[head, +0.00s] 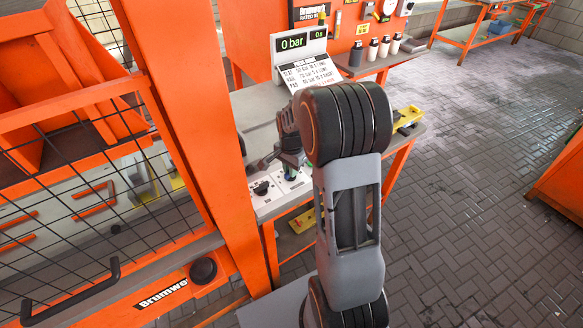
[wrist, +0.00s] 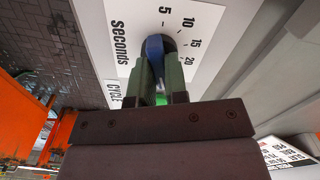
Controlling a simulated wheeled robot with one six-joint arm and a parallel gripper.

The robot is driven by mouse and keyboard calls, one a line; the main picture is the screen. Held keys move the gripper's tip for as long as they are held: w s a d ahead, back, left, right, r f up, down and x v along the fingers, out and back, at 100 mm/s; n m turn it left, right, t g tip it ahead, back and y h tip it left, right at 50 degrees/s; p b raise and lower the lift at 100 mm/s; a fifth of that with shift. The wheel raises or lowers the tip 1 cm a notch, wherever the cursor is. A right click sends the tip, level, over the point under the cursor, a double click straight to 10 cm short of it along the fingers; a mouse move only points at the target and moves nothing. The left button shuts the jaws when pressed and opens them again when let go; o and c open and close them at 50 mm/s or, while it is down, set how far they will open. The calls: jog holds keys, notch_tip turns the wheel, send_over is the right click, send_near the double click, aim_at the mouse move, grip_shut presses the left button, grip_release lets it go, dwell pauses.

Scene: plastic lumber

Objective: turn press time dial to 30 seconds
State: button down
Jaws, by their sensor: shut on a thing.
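The press time dial (wrist: 154,48) is a dark round knob with a blue grip. It sits on a white plate marked "seconds", with the numbers 5, 10, 15 and 20 showing around it. My gripper (wrist: 158,68) is shut on the dial's blue grip, one finger on each side. The fingers hide part of the scale, and I cannot see a 30 mark. In the head view my gripper (head: 289,174) is down at the white control panel (head: 267,206), and the dial is mostly hidden there.
A second black knob (head: 262,187) is on the panel, left of my gripper. A display (head: 291,43) reads "0 bar" and "0 s" above an instruction card (head: 312,75). The orange press frame (head: 185,100) stands close on the left. Something green (wrist: 160,99) shows between the fingers.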

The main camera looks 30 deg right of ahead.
jog(key=shift+m, duration=1.6)
jog(key=c, duration=1.1)
grip_release()
jog(key=shift+c, duration=0.2)
notch_tip(320, 180, up, 14)
jog(key=p, duration=0.1)
